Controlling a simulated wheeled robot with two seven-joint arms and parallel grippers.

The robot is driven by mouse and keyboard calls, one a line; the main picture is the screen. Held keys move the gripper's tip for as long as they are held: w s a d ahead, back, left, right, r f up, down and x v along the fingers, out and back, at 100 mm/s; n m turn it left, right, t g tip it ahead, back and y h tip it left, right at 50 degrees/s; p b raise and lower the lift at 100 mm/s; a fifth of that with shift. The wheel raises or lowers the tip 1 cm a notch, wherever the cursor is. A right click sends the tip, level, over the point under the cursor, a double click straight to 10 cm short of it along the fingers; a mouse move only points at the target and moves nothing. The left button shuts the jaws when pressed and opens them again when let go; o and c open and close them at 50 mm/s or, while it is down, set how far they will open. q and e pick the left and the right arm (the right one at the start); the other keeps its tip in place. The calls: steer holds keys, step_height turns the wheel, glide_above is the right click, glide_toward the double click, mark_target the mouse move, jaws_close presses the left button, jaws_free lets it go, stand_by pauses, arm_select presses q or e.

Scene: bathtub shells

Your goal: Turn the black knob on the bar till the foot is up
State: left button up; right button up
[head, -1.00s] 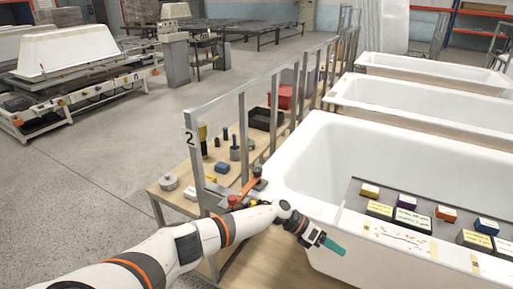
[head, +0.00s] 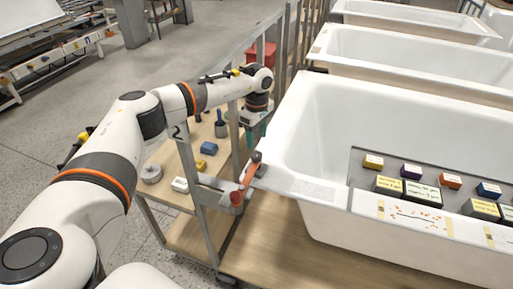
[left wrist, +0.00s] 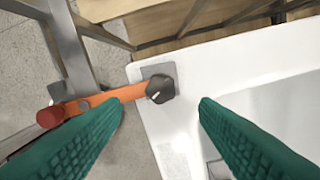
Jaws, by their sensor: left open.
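The black knob (head: 256,157) sits at the tub-side end of a short orange bar (head: 249,176), at the near left corner of the front white bathtub (head: 297,125). The bar's other end has a red cap (head: 237,198). My left gripper (head: 257,136) is open, its teal fingers pointing down just above the knob. In the left wrist view the faceted knob (left wrist: 161,88) with a pale mark shows in the gap between the open fingertips (left wrist: 158,106), apart from both. A grey plate lies under the knob. I cannot make out the foot. My right gripper is out of view.
A grey metal frame post (head: 205,222) stands left of the bar. A wooden shelf (head: 180,160) with small objects lies behind the frame. A dark board (head: 361,170) with coloured blocks lies across the tub. More tubs stand behind.

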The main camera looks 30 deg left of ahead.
mark_target(257, 153)
arm_select(q)
step_height(257, 153, down, 6)
steer(key=shift+a+r+p, duration=0.1)
steer(key=shift+p, duration=0.4)
steer(key=shift+f, duration=0.55)
steer(key=c, duration=1)
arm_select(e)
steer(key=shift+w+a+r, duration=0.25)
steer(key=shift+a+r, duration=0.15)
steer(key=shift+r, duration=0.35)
arm_select(q)
steer(key=shift+n, duration=0.3)
